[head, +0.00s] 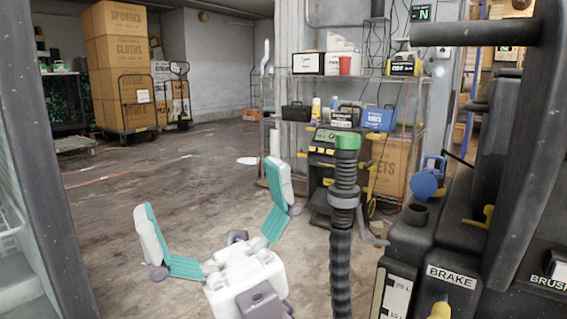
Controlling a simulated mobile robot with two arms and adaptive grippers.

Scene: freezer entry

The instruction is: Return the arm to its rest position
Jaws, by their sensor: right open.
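My right gripper (212,190) shows in the lower middle of the head view. Its two white and teal fingers are spread wide apart, with nothing between them. Only floor shows behind and between the fingers. The white gripper body is at the bottom edge of the picture. The rest of the arm is out of the picture. My left gripper does not show.
Close at the right stands a dark machine (408,236) marked BRAKE, with a black ribbed hose (341,255) beside the gripper. A wire shelf (300,78) with supplies stands behind. Stacked boxes (117,60) sit on a cart at the back left. Open floor (120,185) lies left of centre.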

